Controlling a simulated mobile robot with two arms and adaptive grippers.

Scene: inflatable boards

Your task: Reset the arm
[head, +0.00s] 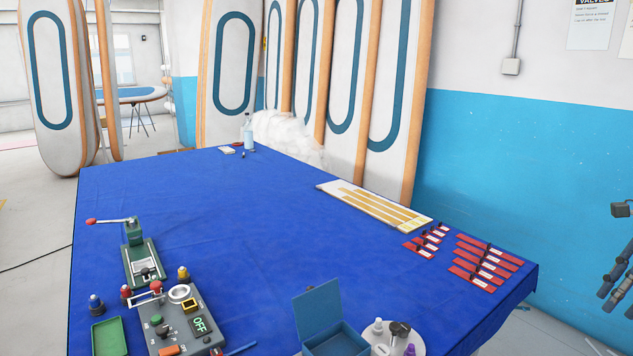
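My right gripper (616,300) shows at the right edge, beyond the table's right end and in front of the blue lower wall. It is dark grey and partly cut off by the frame. Its fingers point down and to the left and look apart, with nothing seen between them. It touches nothing that I can see. My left gripper is out of view.
The blue-covered table (230,220) has a clear middle. A green lever press (140,262), a control box (178,325), an open teal box (330,320) and a round white stand (385,345) line the front. Red strips (485,265) and a striped board (375,207) lie right.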

